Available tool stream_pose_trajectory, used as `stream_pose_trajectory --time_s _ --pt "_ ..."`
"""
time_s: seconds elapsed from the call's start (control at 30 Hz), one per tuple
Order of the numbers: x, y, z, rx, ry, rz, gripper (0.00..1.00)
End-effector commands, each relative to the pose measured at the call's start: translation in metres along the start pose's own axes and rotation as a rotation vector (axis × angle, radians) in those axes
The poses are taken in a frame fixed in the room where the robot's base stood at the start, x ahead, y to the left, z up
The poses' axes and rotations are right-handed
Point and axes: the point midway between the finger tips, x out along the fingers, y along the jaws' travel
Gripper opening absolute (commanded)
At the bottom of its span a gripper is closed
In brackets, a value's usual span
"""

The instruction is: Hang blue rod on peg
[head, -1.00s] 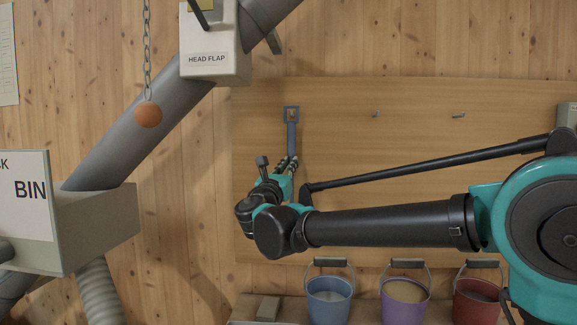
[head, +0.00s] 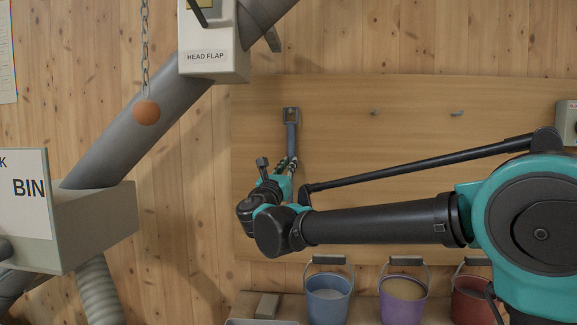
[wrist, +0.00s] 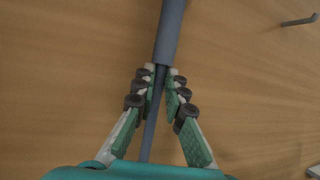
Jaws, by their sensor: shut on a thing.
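The blue-grey rod (head: 291,138) stands upright against the wooden board in the head view, with a square eye (head: 291,115) at its top. A peg end seems to show inside the eye; whether the eye rests on it I cannot tell. My gripper (head: 286,165) is shut on the rod's lower part. In the wrist view the rod (wrist: 169,35) runs up between the fingers of my gripper (wrist: 159,78), and a thinner part continues down toward the palm. The eye is out of the wrist view.
Two bare pegs (head: 375,112) (head: 457,113) stick out of the board (head: 400,150) to the right. A blue bucket (head: 328,298), a purple bucket (head: 403,300) and a red bucket stand below. An orange ball (head: 147,112) hangs on a chain at left, near the grey pipe.

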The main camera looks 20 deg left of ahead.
Motion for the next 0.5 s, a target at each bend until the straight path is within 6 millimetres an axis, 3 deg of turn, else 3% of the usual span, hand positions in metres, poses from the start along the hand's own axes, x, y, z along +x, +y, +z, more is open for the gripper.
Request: stream_pose_trajectory --time_s 0.13,0.17,0.33,0.5 --pt "0.0 0.0 0.0002 0.0 0.0 0.0 0.0" --pt "0.0 0.0 0.0002 0.0 0.0 0.0 0.15" --pt "0.0 0.0 0.0002 0.0 0.0 0.0 0.35" --pt "-0.0001 0.0 0.0002 0.0 0.0 0.0 0.35"
